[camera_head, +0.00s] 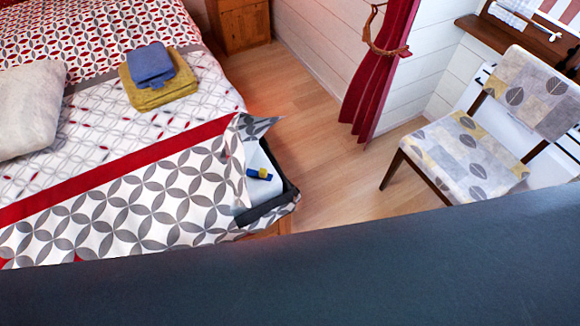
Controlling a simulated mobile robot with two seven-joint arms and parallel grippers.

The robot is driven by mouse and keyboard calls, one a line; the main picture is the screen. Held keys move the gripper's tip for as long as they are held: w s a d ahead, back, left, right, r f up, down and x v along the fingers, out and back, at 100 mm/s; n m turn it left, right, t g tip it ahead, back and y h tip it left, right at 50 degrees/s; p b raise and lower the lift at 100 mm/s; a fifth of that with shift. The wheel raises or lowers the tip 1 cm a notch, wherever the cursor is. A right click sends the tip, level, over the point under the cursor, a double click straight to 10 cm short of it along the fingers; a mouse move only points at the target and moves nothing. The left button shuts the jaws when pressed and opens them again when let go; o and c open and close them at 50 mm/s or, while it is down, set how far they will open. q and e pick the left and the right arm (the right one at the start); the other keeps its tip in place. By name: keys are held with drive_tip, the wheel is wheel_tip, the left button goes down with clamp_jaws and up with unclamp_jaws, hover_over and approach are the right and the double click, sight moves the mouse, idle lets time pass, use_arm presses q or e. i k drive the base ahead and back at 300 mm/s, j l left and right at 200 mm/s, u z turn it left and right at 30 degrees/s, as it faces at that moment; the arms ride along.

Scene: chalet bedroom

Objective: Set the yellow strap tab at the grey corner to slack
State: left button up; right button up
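The bed's patterned cover (150,205) is folded back at its near right corner. This bares a pale surface (256,160) with a dark grey corner piece (270,206) along its edge. A small yellow tab (263,173) with dark blue parts beside it lies on the pale surface, close to the grey corner. It is too small to tell how the tab is set. Neither of my grippers is in view.
A blue folded cloth (150,65) lies on yellow folded towels (160,92) on the bed, right of a pillow (30,110). A patterned chair (465,155) stands at the right by a red curtain (380,75). The wooden floor (325,175) between is clear. A dark surface hides the bottom.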

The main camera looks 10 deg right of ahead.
sight(263, 173)
drive_tip(key=i+l+z, duration=0.4)
drive_tip(key=i+l, duration=0.15)
drive_tip(key=i, duration=0.3)
